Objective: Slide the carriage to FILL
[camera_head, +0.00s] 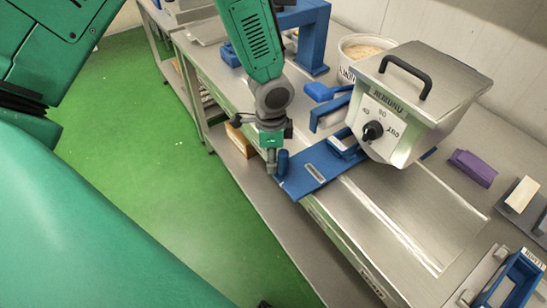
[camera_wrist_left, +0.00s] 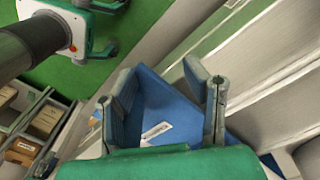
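The carriage is a blue plate (camera_head: 312,172) with a pale slot label, on the steel bench. A steel kettle (camera_head: 405,115) with a black dial and lid handle stands at its back end. A short blue post (camera_head: 283,162) rises at the plate's front left end. My left gripper (camera_head: 274,166) points down right beside this post; I cannot tell if they touch. In the left wrist view its fingers (camera_wrist_left: 167,88) stand apart, with the blue plate (camera_wrist_left: 172,108) beyond them. No FILL mark is readable.
A blue gantry (camera_head: 309,35) and a tub of pale grains (camera_head: 361,50) stand toward the back. A blue scoop-like piece (camera_head: 325,90) lies near them. A purple block (camera_head: 473,168) and a blue tray (camera_head: 518,283) are at the right. The rail surface (camera_head: 400,215) right of the plate is clear.

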